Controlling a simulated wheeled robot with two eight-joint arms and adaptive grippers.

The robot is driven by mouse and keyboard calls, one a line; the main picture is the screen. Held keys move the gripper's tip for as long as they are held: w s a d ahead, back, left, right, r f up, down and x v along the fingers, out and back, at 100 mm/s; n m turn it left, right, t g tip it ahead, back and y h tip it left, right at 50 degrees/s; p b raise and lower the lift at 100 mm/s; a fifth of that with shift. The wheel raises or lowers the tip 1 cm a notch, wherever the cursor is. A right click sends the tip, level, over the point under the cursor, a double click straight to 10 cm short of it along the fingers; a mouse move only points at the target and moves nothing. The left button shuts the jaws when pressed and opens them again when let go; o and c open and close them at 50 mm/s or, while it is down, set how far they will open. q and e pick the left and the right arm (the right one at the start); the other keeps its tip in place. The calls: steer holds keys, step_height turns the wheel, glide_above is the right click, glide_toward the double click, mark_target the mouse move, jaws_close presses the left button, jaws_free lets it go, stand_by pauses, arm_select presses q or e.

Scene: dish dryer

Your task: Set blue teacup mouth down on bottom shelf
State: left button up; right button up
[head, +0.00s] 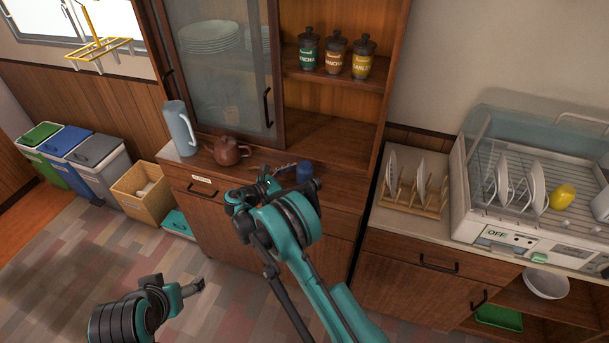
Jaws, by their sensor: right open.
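The blue teacup (305,171) stands on the wooden counter of the cabinet, beside my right gripper. It is small in view, and I cannot tell which way its mouth faces. My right gripper (278,176) is open, just left of the teacup, with its fingers partly hidden by my own arm. I see no grip on the cup. The cabinet's open right side has a lower shelf (335,135) that is bare, below a shelf with several jars. My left gripper (185,291) hangs low over the floor at the bottom left, and its opening is unclear.
A brown teapot (228,151) and a pale blue pitcher (181,127) stand left on the counter. A sliding glass door (225,75) covers the cabinet's left side. Jars (335,53) fill part of the upper shelf. A dish dryer (525,225) and plate rack (413,197) stand right.

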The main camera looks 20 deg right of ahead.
steer(key=shift+x, duration=1.1)
steer(key=c, duration=1.4)
steer(key=shift+o, duration=0.2)
steer(key=shift+r, duration=0.15)
